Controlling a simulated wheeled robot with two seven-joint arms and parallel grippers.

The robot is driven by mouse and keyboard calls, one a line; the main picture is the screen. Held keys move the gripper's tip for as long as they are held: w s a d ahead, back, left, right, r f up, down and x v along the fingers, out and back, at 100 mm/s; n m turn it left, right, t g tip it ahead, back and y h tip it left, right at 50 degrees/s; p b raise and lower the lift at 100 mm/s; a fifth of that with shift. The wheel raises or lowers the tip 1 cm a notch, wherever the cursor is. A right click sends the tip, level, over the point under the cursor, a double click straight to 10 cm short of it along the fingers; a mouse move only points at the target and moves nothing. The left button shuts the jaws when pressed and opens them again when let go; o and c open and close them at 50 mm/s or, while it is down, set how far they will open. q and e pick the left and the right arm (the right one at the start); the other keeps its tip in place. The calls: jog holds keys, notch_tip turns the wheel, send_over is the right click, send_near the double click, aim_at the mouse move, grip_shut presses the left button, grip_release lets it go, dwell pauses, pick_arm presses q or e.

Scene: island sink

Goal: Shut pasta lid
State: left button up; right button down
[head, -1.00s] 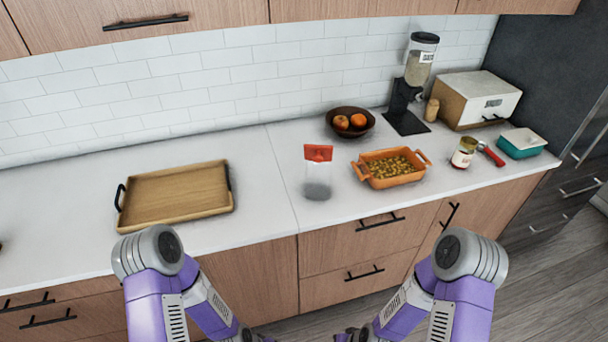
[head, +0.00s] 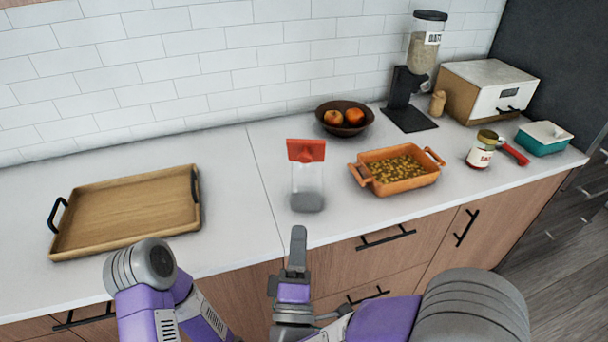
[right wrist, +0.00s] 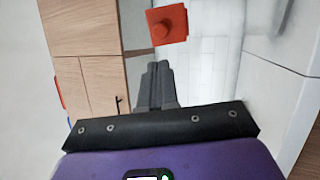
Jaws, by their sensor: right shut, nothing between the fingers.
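The pasta container is a clear, upright canister (head: 307,185) with dark grey at its bottom, standing on the white counter near its front edge. Its red lid (head: 306,150) is at the top and looks tilted up; I cannot tell its exact angle. In the right wrist view the red lid (right wrist: 167,24) shows a round knob and lies beyond my fingertips. My right gripper (head: 298,232) is shut and empty, in front of the canister and apart from the lid; its fingers also show in the right wrist view (right wrist: 157,68). My left gripper is out of view; only part of that arm shows.
An orange baking dish (head: 394,188) stands close right of the canister. A dark fruit bowl (head: 345,130) is behind it. A wooden tray (head: 125,208) lies at left, with clear counter between. A dispenser (head: 409,85), jar (head: 480,152) and teal dish (head: 544,139) stand farther right.

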aim_at(304, 160)
jog(key=x, duration=1.3)
jog(key=shift+w+r+b, duration=0.2)
jog(key=shift+w+b, duration=0.15)
